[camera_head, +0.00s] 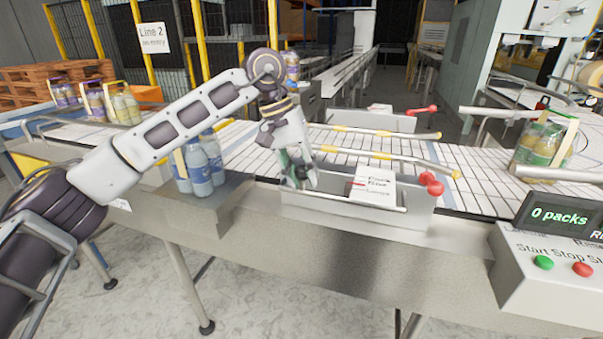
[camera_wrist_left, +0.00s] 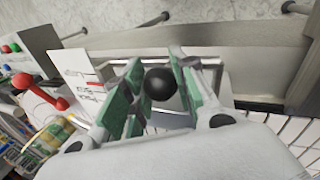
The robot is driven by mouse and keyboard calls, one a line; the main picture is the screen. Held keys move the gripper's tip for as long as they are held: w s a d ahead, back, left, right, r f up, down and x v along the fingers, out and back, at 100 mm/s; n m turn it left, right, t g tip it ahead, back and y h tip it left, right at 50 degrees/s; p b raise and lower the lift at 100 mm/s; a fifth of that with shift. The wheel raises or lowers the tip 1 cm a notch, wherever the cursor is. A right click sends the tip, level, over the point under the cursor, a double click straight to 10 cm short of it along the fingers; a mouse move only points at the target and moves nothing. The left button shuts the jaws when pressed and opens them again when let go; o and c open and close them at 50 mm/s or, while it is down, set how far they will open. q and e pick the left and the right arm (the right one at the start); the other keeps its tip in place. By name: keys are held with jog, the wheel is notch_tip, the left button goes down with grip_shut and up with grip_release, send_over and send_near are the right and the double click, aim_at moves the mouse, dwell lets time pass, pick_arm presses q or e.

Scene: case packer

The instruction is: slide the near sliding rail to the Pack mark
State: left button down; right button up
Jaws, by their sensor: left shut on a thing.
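The near side unit is a grey trough-like housing (camera_head: 412,218) on the near edge of the conveyor. A white mark plate (camera_head: 373,186) stands in it; its lettering seems to include Pack and Large. The plate also shows in the left wrist view (camera_wrist_left: 78,75). My left gripper (camera_head: 299,180) reaches down into the left part of the housing, left of the plate. In the left wrist view its green-padded fingers (camera_wrist_left: 155,88) are shut on a round black knob (camera_wrist_left: 160,83). The near guide rail (camera_head: 385,157), yellow at its ends, runs over the belt behind the housing.
Blue-capped bottles (camera_head: 200,165) stand left of my gripper. A control box (camera_head: 555,265) with green and red buttons is at the right. A pack of jars (camera_head: 542,143) sits on the belt's right part.

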pick_arm(q)
jog(key=shift+w+d+r+p, duration=0.1)
jog(key=shift+w+d+p, duration=0.1)
jog(key=shift+w, duration=0.2)
jog(key=shift+w+d+r+p, duration=0.1)
jog(key=shift+w+p, duration=0.05)
jog(key=shift+w, duration=0.2)
jog(key=shift+w+d+f+p, duration=0.1)
jog(key=shift+w+d+p, duration=0.1)
jog(key=shift+w, duration=0.4)
jog(key=shift+w+d+f+p, duration=0.1)
jog(key=shift+w+p, duration=0.1)
jog(key=shift+w, duration=0.4)
jog(key=c, duration=1.6)
grip_release()
jog(key=o, duration=0.5)
jog(key=v, duration=1.2)
pick_arm(e)
jog(key=shift+s+a+r, duration=0.3)
jog(key=shift+a+r, duration=0.5)
jog(key=shift+a, duration=0.15)
